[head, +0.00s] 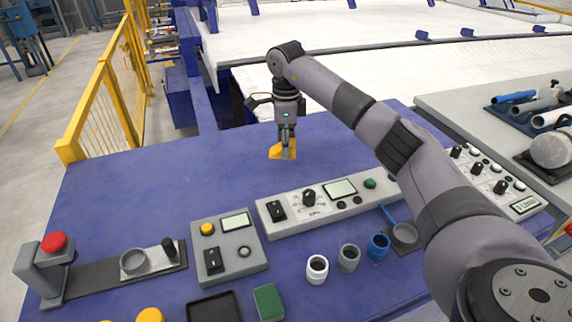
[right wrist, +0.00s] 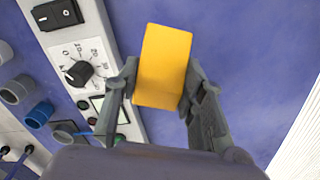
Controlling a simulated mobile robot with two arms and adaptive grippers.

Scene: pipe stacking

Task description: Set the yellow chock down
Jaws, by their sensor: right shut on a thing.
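The yellow chock (head: 276,153) is at the far part of the blue table (head: 140,200) in the head view. My right gripper (head: 287,148) comes down on it from above and is shut on it. In the right wrist view the chock (right wrist: 163,62) sits between the two fingers of the gripper (right wrist: 160,82), with a finger against each side. I cannot tell whether its underside touches the table. My left gripper is in neither view.
A long grey control panel (head: 322,203) and a smaller control box (head: 229,246) lie nearer on the table. White (head: 317,269), grey (head: 348,258) and blue (head: 378,247) pipe pieces stand in front. The table left of the chock is clear.

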